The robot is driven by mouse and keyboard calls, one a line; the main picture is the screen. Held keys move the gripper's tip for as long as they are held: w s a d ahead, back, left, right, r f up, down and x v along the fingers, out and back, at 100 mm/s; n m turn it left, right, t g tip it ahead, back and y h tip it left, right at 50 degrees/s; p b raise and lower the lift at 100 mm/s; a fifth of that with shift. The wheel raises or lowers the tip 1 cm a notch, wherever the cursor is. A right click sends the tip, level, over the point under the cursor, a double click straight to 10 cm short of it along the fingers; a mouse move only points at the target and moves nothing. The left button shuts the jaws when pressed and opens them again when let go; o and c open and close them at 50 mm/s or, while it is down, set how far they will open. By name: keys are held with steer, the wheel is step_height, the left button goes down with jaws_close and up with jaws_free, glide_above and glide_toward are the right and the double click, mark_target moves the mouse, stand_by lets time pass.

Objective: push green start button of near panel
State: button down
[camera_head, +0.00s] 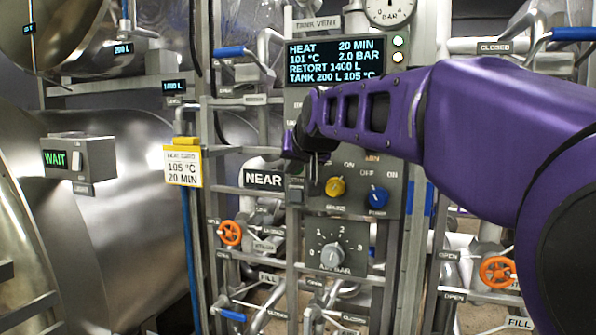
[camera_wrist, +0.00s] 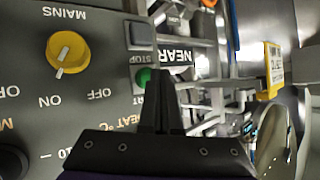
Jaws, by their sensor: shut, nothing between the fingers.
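The near panel (camera_head: 392,175) is a grey control panel in the middle of the head view. In the wrist view the near panel (camera_wrist: 105,30) appears turned over. The round green start button (camera_wrist: 142,76) shows there, just left of the fingertips, with its label partly covered by the fingers. In the head view my gripper and arm hide the button. My gripper (camera_head: 314,170) is in front of the panel's left side, and in the wrist view my gripper (camera_wrist: 161,100) is shut and empty. I cannot tell whether it touches the button.
A yellow mains knob (camera_head: 336,187) and a blue knob (camera_head: 377,198) sit close by on the panel. A dark square button (camera_wrist: 140,34) is beside the STOP label. The NEAR sign (camera_head: 264,179) and pipes stand left of the panel. A lit display (camera_head: 335,61) is above.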

steer(key=shift+s+a+f, duration=0.1)
steer(key=shift+s+a, duration=0.05)
steer(key=shift+s, duration=0.1)
steer(key=shift+s+a+r+b, duration=0.1)
steer(key=shift+s+a+b, duration=0.2)
steer(key=shift+s, duration=0.5)
steer(key=shift+s+a+r+b, duration=0.1)
steer(key=shift+s+a+b, duration=0.2)
steer(key=shift+s, duration=0.45)
steer(key=shift+s+a+b, duration=0.2)
steer(key=shift+s+b, duration=0.15)
steer(key=shift+s, duration=0.45)
